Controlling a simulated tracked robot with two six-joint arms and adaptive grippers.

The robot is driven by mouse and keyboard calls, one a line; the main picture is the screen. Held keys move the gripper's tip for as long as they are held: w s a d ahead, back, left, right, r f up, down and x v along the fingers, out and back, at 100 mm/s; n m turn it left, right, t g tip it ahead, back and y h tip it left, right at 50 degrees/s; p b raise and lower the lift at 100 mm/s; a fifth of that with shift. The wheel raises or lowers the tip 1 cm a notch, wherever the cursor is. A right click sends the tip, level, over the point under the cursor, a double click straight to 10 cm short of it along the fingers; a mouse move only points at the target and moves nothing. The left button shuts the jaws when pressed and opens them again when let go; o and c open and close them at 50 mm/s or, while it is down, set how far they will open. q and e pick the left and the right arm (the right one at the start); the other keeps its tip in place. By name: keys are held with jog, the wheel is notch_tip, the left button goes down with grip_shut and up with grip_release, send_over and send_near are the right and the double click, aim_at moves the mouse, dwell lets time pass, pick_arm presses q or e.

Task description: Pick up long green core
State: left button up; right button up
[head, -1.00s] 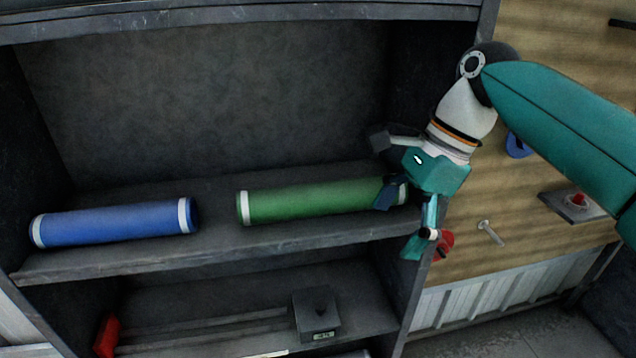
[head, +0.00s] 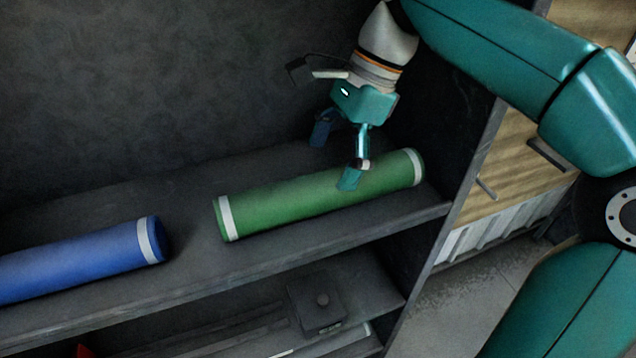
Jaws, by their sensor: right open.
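The long green core (head: 290,203) lies on the upper shelf, with a white band near each end. My right gripper (head: 335,161) is open above and around the right half of the core, fingers pointing down. One finger shows in front of the core and the other behind it. I cannot tell whether either touches it. My left gripper is not in view.
A blue core (head: 75,262) with a white band lies on the same shelf (head: 190,270) to the left, with a gap between. A dark box (head: 318,305) sits on the lower shelf. The cabinet's side wall stands close right of the green core.

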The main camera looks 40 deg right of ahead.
aim_at(323, 191)
jog(key=shift+s+f, duration=0.2)
jog(key=shift+f, duration=0.45)
jog(key=shift+x, duration=2.4)
jog(key=shift+d, duration=0.1)
jog(key=c, duration=1.6)
jog(key=shift+s+r, duration=0.1)
jog(key=shift+c, duration=0.3)
